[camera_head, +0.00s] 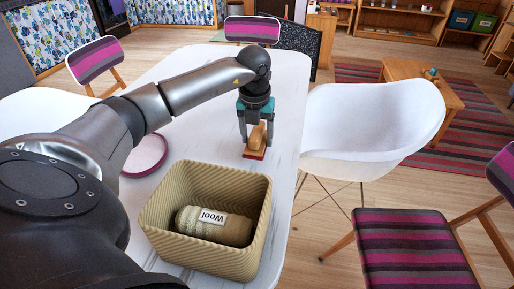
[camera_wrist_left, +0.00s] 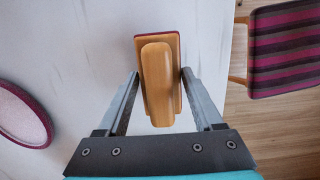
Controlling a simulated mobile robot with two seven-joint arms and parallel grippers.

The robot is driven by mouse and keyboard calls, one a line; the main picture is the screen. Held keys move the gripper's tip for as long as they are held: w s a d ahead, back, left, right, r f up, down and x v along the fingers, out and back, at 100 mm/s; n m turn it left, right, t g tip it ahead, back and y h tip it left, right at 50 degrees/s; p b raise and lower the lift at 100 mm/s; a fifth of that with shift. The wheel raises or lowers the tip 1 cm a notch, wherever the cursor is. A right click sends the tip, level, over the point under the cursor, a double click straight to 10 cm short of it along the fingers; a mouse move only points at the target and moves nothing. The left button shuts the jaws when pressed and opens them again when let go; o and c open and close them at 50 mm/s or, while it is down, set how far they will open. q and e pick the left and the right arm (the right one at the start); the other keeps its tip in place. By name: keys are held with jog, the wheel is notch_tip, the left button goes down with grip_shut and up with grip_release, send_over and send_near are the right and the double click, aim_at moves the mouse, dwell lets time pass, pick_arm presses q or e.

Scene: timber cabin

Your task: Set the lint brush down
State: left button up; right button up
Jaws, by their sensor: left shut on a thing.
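The lint brush (camera_head: 256,142) has a light wooden handle and a flat base with a red underside. My left gripper (camera_head: 257,130) points down over the white table (camera_head: 190,117) and is shut on the brush. In the left wrist view, the fingers (camera_wrist_left: 159,78) stand on either side of the wooden brush handle (camera_wrist_left: 158,80). The brush is upright, red side down, at or just above the table top near its right edge. I cannot tell whether it touches the table. My right gripper is not in view.
A woven basket (camera_head: 163,213) holding a roll labelled Wool (camera_head: 222,226) stands at the near end of the table. A round pink-rimmed item (camera_head: 148,156) lies to the left. A white chair (camera_head: 365,125) stands close to the right edge. The table beyond my gripper is clear.

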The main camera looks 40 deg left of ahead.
aim_at(255, 134)
pick_arm(q)
jog(key=shift+f+b, duration=0.5)
jog(key=shift+f, duration=1.25)
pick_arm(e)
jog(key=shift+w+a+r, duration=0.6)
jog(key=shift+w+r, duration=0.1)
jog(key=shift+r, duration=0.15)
pick_arm(q)
jog(key=shift+f, duration=0.1)
jog(key=o, duration=1.4)
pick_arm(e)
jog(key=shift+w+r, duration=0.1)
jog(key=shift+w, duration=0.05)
pick_arm(q)
jog(key=shift+r, duration=0.2)
jog(key=r+p, duration=0.1)
jog(key=r, duration=0.3)
jog(key=s+r+p, duration=0.1)
jog(key=r, duration=0.3)
jog(key=r+p, duration=0.1)
jog(key=r, duration=0.2)
jog(key=shift+s+d+r+p, duration=0.3)
jog(key=shift+d+r+p, duration=0.05)
jog(key=shift+d+r, duration=0.05)
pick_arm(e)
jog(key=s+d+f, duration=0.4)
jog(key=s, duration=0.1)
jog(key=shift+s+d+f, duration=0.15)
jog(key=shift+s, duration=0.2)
